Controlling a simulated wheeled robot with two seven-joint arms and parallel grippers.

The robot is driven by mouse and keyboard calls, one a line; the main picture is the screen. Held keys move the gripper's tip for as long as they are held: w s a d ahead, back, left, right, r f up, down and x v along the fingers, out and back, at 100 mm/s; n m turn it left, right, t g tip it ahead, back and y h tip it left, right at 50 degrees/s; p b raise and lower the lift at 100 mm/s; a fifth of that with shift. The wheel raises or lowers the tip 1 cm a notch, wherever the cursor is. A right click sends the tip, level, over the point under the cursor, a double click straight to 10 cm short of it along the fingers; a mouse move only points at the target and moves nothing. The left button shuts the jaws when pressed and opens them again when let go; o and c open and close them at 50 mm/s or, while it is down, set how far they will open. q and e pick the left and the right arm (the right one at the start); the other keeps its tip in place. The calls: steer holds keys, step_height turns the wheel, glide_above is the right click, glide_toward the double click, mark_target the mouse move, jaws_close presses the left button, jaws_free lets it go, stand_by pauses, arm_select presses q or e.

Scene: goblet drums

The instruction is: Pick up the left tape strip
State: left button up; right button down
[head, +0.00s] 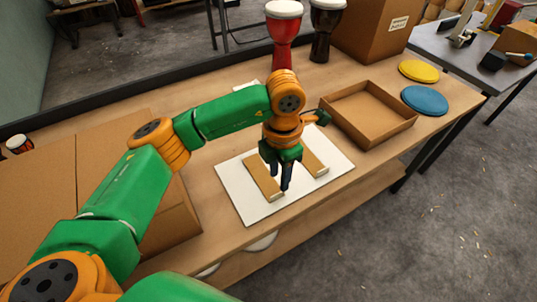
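Two tan tape strips lie side by side on a white sheet (237,198) on the workbench. The left tape strip (260,179) slants down to the right and has a pale lower end. The right tape strip (315,160) lies to the right of it. My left gripper (279,180) points down over the sheet, close above the right side of the left strip, and hides part of it. Its dark fingers look apart with nothing between them. I cannot tell whether they touch the strip. My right gripper is out of view.
An open cardboard tray (398,134) stands right of the sheet, with a yellow disc (419,70) and a blue disc (425,100) beyond it. A red goblet drum (283,30), a black drum (323,35) and a cardboard box (365,30) stand at the back. Cardboard fills the left.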

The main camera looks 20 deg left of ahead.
mark_target(277, 194)
arm_select(q)
steer(key=shift+w+a+f, duration=0.1)
steer(key=shift+w+a, duration=0.05)
steer(key=shift+w, duration=0.4)
steer(key=shift+s+f, duration=0.15)
steer(key=shift+f, duration=0.2)
steer(key=shift+s+d+f+p, duration=0.2)
steer(key=shift+s+f+p, duration=0.7)
steer(key=shift+f, duration=0.25)
step_height(277, 194, down, 3)
steer(key=shift+w+a+r, duration=0.1)
steer(key=shift+w+f, duration=0.25)
steer(key=shift+f, duration=0.1)
steer(key=shift+s+r, duration=0.1)
jaws_close()
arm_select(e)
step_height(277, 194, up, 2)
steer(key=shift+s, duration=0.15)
